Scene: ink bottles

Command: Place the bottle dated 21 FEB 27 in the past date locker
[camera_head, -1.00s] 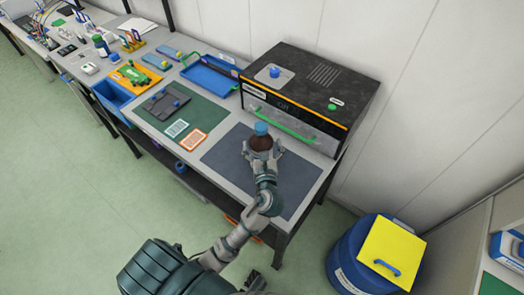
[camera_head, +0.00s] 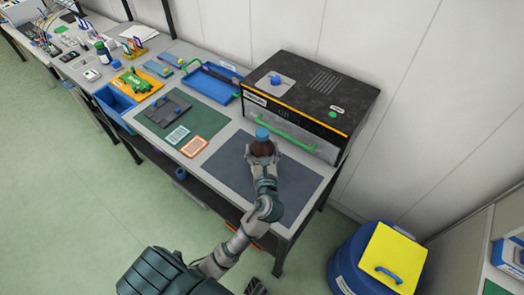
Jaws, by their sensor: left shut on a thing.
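A brown bottle with a blue cap (camera_head: 262,135) stands out above the dark grey mat (camera_head: 235,168) on the bench. My left gripper (camera_head: 262,157) is shut on the bottle's body, with the cap showing above the fingers. The bottle looks upright; whether its base touches the mat is hidden by the gripper. No date can be read on it. I see no locker that I can name with certainty. My right gripper is not in view.
A black oven-like box with a green handle (camera_head: 285,134) stands behind the bottle. To the left are a green mat (camera_head: 205,122), a blue tray (camera_head: 208,84) and a blue bin (camera_head: 112,100). A blue drum with a yellow lid (camera_head: 393,255) stands at the lower right.

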